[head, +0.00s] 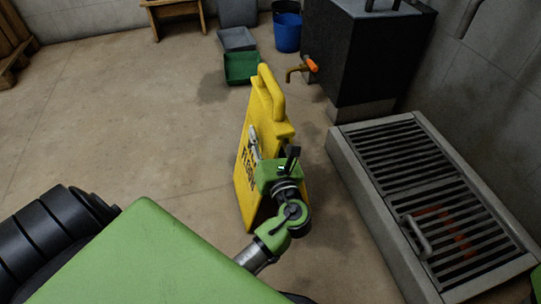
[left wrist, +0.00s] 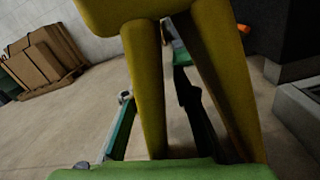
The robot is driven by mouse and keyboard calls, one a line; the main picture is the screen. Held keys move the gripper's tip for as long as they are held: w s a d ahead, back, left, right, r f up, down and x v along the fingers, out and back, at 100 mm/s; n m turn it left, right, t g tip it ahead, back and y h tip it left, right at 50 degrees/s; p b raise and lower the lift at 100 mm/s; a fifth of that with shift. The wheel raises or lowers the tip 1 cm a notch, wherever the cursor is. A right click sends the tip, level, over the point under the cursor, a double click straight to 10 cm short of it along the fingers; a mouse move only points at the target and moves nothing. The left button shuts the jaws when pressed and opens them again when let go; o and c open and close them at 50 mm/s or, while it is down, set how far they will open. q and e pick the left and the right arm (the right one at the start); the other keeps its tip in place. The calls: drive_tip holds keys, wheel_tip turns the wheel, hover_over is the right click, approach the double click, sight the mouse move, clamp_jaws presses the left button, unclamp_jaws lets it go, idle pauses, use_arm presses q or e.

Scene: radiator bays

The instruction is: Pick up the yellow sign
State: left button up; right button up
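The yellow sign (head: 263,112) stands upright on the floor in the middle of the head view, its two panels spread and a loop handle (head: 269,84) on top. Dark print shows on its face. My left gripper (head: 275,155) is at the sign's side, below the handle. In the left wrist view the sign (left wrist: 147,92) fills the upper middle, close to the camera. There my left gripper (left wrist: 154,85) is open, one finger on each side of the nearer panel's edge. I cannot tell whether the fingers touch it. My right gripper is not in view.
A grated metal trough (head: 410,175) lies on the right. A dark tank (head: 365,50) with an orange-handled tap stands behind it. A green crate (head: 241,68), a grey bin (head: 237,39) and a blue bucket (head: 287,33) are at the back.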

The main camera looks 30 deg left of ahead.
use_arm(q)
clamp_jaws()
drive_tip(key=shift+r, duration=0.15)
